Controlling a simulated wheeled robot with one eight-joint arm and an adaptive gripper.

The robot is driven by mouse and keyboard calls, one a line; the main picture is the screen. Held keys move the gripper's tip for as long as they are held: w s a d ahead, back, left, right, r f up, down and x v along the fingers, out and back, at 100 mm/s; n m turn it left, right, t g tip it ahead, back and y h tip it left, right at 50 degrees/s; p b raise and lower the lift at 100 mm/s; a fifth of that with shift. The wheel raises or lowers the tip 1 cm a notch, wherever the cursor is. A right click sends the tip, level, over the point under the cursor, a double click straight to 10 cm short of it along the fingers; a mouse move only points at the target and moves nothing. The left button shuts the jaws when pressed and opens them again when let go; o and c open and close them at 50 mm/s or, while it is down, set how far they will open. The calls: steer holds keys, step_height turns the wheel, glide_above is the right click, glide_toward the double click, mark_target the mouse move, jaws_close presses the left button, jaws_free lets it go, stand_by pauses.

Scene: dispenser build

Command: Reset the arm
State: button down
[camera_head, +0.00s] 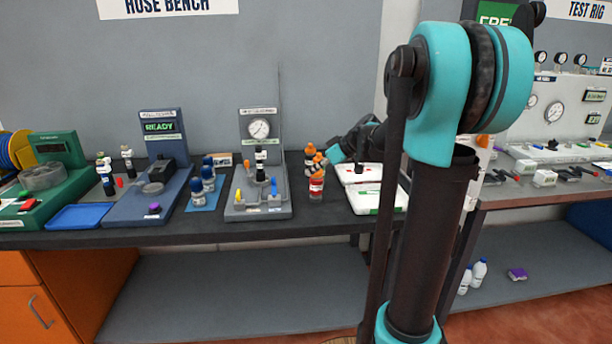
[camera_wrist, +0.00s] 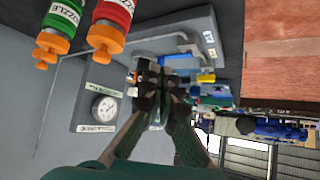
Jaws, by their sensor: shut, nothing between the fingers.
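My arm fills the right middle of the head view, a dark upright link with a large teal joint. It reaches back over the bench to its far end beside the orange-topped bottles. My gripper (camera_wrist: 163,82) shows in the wrist view with its dark fingers together and nothing held. In that view it points toward a grey fixture (camera_wrist: 205,38) with blue and yellow parts. The same fixture, with a dial gauge, stands on the bench in the head view (camera_head: 242,210). The fingertips are hard to make out in the head view.
Orange-topped nozzle bottles (camera_head: 316,188) stand close to my arm's end, with a white case (camera_head: 390,202) to their right. Blue-capped bottles (camera_head: 208,174), a blue READY station (camera_head: 172,185) and a green machine (camera_head: 62,185) are left. The lower shelf (camera_head: 220,290) is mostly clear.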

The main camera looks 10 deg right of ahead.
steer(key=s+d+f+m+h, duration=0.2)
steer(key=s+f, duration=0.4)
steer(key=s, duration=0.4)
steer(key=s+d+f+m+g+h, duration=0.1)
steer(key=s+f+m, duration=0.4)
steer(key=s, duration=0.5)
steer(key=s+d+f+m+h, duration=0.3)
steer(key=s+d+f+h, duration=0.1)
steer(key=s+f, duration=0.4)
steer(key=shift+s+g+h, duration=0.3)
steer(key=shift+s+g, duration=0.1)
steer(key=shift+s, duration=0.8)
